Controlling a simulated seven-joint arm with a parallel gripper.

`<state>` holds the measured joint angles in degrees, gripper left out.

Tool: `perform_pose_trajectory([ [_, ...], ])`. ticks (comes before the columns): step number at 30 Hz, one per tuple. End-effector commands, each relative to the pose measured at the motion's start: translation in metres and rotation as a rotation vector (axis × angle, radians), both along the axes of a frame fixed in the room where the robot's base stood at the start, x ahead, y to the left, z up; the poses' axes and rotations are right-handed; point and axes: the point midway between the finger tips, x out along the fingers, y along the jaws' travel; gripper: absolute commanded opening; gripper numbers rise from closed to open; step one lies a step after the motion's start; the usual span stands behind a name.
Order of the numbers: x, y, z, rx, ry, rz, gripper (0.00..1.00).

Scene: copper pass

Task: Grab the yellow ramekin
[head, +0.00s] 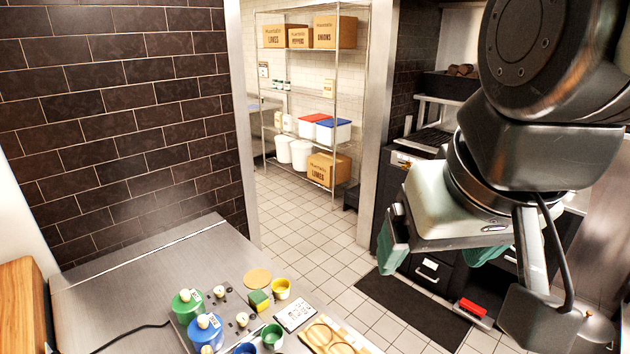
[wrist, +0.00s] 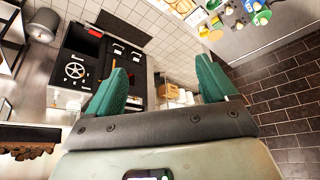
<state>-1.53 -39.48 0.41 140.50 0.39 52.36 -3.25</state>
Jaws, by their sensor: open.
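The yellow ramekin (head: 280,288) stands on the steel counter, at the lower middle of the head view. My gripper (head: 437,252) is up at the right of the head view, well away from the ramekin, over the floor side of the counter. In the wrist view my gripper (wrist: 163,66) shows its two green fingers wide apart with nothing between them. Small counter items show at the wrist view's top right; I cannot clearly tell the ramekin there.
A brick wall (head: 120,110) rises behind. The counter's left middle is mostly clear.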

Motion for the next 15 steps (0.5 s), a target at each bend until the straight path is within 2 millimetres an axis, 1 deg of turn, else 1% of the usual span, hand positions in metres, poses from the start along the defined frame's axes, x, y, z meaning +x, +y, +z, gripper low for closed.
perform_pose_trajectory([
  [4,0.042,0.014,0.007,-0.024,0.088,0.134,0.85],
  [8,0.090,0.030,0.006,-0.024,0.170,0.298,0.85],
  [9,0.104,0.036,0.003,-0.018,0.190,0.350,0.85],
  [11,0.127,0.043,-0.002,-0.005,0.220,0.430,0.85],
  [12,0.142,0.049,-0.007,0.006,0.237,0.482,0.85],
  [14,0.164,0.056,-0.016,0.029,0.259,0.562,0.85],
  [15,0.178,0.061,-0.023,0.046,0.271,0.615,0.85],
])
